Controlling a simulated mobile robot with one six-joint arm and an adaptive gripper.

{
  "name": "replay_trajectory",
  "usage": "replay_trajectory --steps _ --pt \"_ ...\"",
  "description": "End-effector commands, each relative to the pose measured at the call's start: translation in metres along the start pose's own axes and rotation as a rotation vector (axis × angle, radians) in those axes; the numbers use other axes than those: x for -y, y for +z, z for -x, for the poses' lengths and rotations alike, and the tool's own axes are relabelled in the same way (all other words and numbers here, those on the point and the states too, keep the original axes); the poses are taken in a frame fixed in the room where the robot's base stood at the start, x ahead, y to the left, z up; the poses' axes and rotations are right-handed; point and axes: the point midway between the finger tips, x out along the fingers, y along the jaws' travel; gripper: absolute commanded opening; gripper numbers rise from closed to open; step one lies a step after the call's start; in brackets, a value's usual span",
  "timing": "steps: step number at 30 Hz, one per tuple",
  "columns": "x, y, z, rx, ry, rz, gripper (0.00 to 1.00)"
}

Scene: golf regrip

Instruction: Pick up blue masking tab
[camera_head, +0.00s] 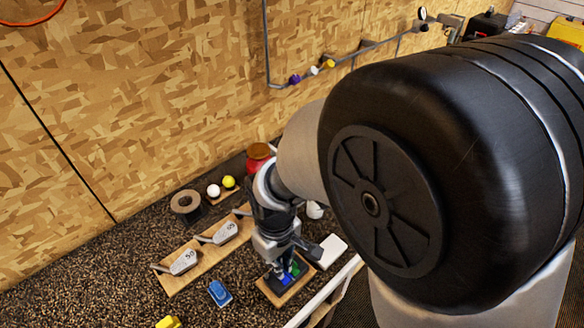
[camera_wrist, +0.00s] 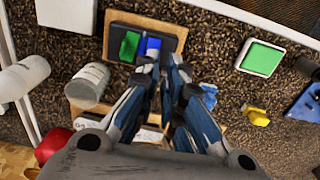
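The blue masking tab (camera_wrist: 153,46) lies on a dark pad set in a small wooden tray (camera_wrist: 172,26), next to a green tab (camera_wrist: 130,46). In the head view the blue tab (camera_head: 285,279) shows just below my gripper (camera_head: 284,263), in the tray (camera_head: 270,292) at the bench's front. In the wrist view my gripper (camera_wrist: 163,66) has its two fingertips apart with a gap between them. The fingertips are at the near edge of the blue tab and partly overlap it. I cannot tell whether they touch it. Nothing shows held between the fingers.
A wooden rack (camera_head: 205,254) with club heads is left of the tray. A blue object (camera_head: 220,292) and a yellow one (camera_head: 168,322) lie on the bench. A white block (camera_head: 330,250) lies right of the tray. A white can (camera_wrist: 88,83) is close to the gripper.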

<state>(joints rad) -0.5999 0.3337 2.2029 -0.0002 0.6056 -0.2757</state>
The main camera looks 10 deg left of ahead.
Motion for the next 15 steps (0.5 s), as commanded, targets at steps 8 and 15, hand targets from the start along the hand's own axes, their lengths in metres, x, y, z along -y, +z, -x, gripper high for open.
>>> replay_trajectory --steps 8,15 --pt "0.000 0.001 -0.026 0.001 0.000 -0.001 0.08" --pt "-0.002 0.004 -0.060 0.003 -0.001 -0.001 0.08"
